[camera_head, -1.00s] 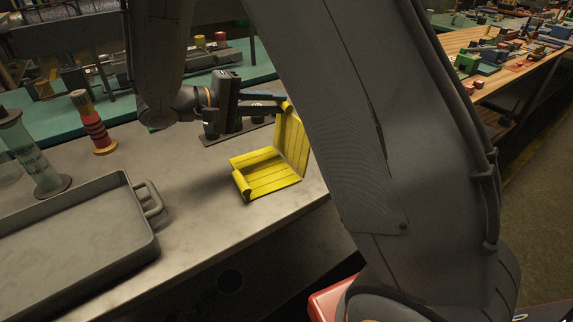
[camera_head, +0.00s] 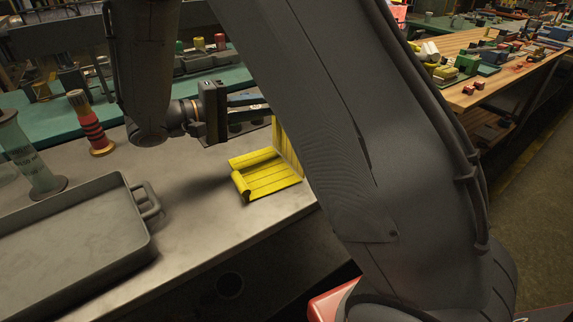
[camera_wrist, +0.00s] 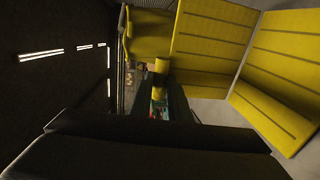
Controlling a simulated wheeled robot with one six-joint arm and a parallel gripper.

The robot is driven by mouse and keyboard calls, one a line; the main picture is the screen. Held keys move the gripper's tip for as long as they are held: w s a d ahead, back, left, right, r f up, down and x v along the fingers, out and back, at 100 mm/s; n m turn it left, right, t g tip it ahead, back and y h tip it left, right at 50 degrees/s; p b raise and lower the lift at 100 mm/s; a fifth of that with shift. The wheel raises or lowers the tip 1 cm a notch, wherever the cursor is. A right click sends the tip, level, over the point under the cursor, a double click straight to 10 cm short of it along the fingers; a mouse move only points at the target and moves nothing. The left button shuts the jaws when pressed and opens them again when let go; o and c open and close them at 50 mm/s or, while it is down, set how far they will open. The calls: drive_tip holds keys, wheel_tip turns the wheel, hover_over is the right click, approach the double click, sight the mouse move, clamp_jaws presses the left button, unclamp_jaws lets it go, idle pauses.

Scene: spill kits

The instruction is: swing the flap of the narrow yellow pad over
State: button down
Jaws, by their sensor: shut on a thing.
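The narrow yellow pad lies on the grey bench, with its ribbed base (camera_head: 268,179) flat and a rolled edge at its near left. Its flap (camera_head: 287,148) stands up steeply from the far right side of the base; my arm hides part of it. My gripper (camera_head: 262,101) is at the flap's upper edge, its fingertips partly hidden by my arm. In the wrist view the ribbed flap (camera_wrist: 210,42) and base (camera_wrist: 283,75) fill the right side. A yellow tab (camera_wrist: 160,72) sits between my dark fingers, which are shut on it.
A grey tray (camera_head: 78,240) with a side handle stands at the left. Behind it are a clear cylinder (camera_head: 35,160) and a red-banded post (camera_head: 90,125). The bench's front edge is close to the pad. Bare bench lies between tray and pad.

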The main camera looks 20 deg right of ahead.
drive_tip(key=shift+s+a+f+h+b, duration=0.1)
drive_tip(key=shift+a+f+h+b, duration=0.2)
drive_tip(key=shift+a+h+b, duration=0.4)
drive_tip(key=shift+a, duration=0.15)
drive_tip(key=shift+a+f+t, duration=0.1)
drive_tip(key=shift+a+t, duration=0.05)
drive_tip(key=shift+t, duration=0.15)
drive_tip(key=c, duration=1.8)
unclamp_jaws()
drive_tip(key=shift+a, duration=0.1)
drive_tip(key=shift+w+a+b, duration=0.2)
drive_tip(key=shift+w+b, duration=0.35)
drive_tip(key=shift+w, duration=1.55)
drive_tip(key=shift+w+a+b, duration=0.2)
drive_tip(key=shift+w+b, duration=0.3)
drive_tip(key=shift+w, duration=1.6)
drive_tip(key=shift+r+p, duration=1.55)
drive_tip(key=shift+r, duration=1)
